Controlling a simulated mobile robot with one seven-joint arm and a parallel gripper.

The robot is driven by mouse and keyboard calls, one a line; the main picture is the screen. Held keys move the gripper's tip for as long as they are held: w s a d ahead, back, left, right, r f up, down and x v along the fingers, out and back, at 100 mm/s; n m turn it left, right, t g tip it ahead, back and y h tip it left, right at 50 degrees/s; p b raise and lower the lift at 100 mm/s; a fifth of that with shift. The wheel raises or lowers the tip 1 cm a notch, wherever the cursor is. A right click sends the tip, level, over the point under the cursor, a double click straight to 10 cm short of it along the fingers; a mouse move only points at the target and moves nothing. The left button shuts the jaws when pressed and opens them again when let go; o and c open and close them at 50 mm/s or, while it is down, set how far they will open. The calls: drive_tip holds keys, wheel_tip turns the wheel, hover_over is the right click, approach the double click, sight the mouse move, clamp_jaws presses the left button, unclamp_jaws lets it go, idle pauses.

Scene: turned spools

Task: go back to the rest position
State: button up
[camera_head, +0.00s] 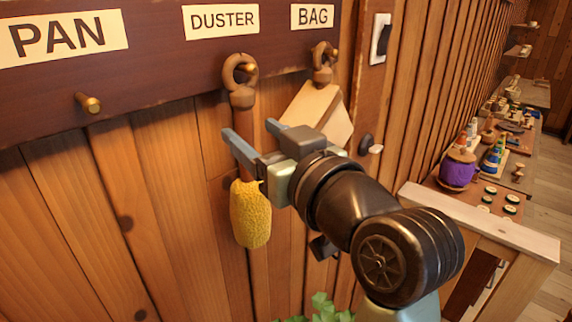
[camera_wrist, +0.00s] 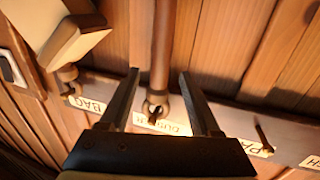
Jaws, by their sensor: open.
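My gripper (camera_head: 249,129) is open and empty, reaching towards the wall in front of the duster (camera_head: 251,213). The duster has a brown handle with a ring at the top and a yellow fluffy head. Its ring hangs on a brass peg under the DUSTER label (camera_head: 221,19). In the wrist view, my open fingers (camera_wrist: 159,74) stand on either side of the duster's handle (camera_wrist: 163,40) in the picture, apart from it. I cannot tell whether the handle lies between the fingers in depth. My gripper partly hides the duster.
A pale bag-like block (camera_head: 308,104) hangs under the BAG label (camera_head: 313,16), close behind my gripper. The peg under PAN (camera_head: 89,103) is bare. A switch plate (camera_head: 380,39) is on the wall. At right, a bench (camera_head: 487,222) holds a purple pot (camera_head: 458,170) and several small items.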

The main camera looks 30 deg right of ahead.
drive_tip(key=s+b, duration=0.3)
drive_tip(key=s, duration=0.7)
drive_tip(key=w+a+r+t+h+b, duration=0.1)
drive_tip(key=w+a+r+t, duration=0.35)
drive_tip(key=a+r, duration=0.3)
drive_tip(key=s+a+r+m+t+b, duration=0.1)
drive_tip(key=s+a+r+t, duration=0.4)
drive_tip(key=a, duration=0.3)
drive_tip(key=shift+s+r+h, duration=0.3)
drive_tip(key=shift+s+r, duration=0.05)
drive_tip(key=shift+s, duration=0.15)
drive_tip(key=shift+c, duration=1)
drive_tip(key=shift+s, duration=0.1)
